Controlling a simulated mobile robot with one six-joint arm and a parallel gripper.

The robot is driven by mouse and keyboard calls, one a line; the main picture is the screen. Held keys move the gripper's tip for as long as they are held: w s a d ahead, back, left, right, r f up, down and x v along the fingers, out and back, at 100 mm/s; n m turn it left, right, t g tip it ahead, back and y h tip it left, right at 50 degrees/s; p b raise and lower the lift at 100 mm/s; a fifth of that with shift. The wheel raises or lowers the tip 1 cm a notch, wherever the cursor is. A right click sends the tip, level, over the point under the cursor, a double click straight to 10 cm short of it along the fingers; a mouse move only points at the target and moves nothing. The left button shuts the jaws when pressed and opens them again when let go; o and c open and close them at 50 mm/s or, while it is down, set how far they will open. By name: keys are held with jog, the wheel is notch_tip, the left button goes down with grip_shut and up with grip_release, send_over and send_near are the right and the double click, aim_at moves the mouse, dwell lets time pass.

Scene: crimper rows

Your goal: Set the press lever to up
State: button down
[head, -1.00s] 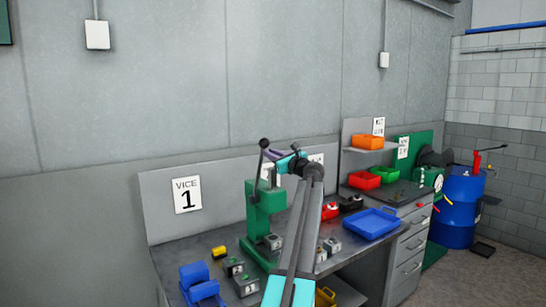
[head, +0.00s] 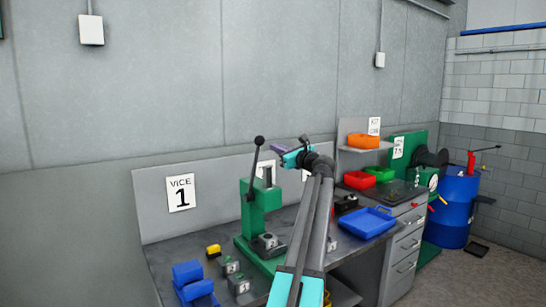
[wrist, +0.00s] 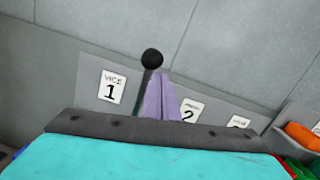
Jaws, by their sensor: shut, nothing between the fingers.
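The press (head: 257,207) is green and stands on the workbench. Its lever (head: 254,163) is a dark rod with a black ball knob (head: 259,141) at the top, standing nearly upright with a slight tilt. My gripper (head: 277,149) is shut and empty, just right of the knob in the head view, apart from it there. In the wrist view the purple fingers (wrist: 160,100) are together, and the black knob (wrist: 152,58) shows just beyond their tips. Part of the lever shows left of the fingers; the press body is hidden there.
A sign reading VICE 1 (head: 181,194) is on the back panel. Red and green bins and an orange bin (head: 363,141) are at the right. Above the press is free room.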

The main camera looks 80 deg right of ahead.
jog(key=s+r, duration=0.1)
jog(key=s+a+r+b, duration=0.1)
jog(key=r, duration=0.1)
jog(key=a+r, duration=0.1)
jog(key=shift+s+r+b, duration=0.35)
jog(key=shift+s+r, duration=0.05)
dwell(0.4)
